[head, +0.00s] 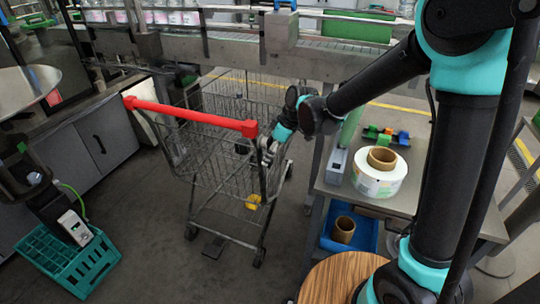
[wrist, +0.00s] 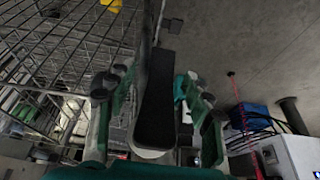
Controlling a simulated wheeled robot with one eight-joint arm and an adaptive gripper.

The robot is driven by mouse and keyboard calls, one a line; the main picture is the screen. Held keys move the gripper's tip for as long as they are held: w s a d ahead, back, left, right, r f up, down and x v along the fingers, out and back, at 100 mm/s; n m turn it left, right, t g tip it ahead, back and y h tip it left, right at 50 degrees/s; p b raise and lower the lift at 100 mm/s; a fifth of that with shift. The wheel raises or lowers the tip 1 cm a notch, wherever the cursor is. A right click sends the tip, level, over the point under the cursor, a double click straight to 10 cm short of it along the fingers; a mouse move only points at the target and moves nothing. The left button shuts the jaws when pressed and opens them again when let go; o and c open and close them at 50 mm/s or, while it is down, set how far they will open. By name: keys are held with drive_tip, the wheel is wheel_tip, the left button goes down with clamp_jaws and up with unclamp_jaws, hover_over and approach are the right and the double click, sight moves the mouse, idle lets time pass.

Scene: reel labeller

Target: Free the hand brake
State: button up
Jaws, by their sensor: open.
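The wire shopping cart (head: 225,150) stands in the middle of the head view, with a red push handle (head: 190,116) across its near side. My gripper (head: 268,150) is at the cart's right side, just below the right end of the red handle. In the wrist view, my gripper (wrist: 155,92) is open, with a finger on each side of a long black lever-like piece (wrist: 157,105) with a pale rounded end. This looks like the hand brake, but I cannot tell for sure. I cannot tell whether the fingers touch it. In the head view, my gripper and arm hide that piece.
A side table (head: 400,203) with a white label reel (head: 379,172) stands right of the cart. A blue bin (head: 350,232) sits below it. A green crate (head: 70,262) is on the floor at left. A conveyor (head: 235,48) runs behind.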

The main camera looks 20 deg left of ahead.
drive_tip(key=shift+a+f, duration=0.1)
drive_tip(key=shift+f, duration=0.25)
clamp_jaws()
idle(0.3)
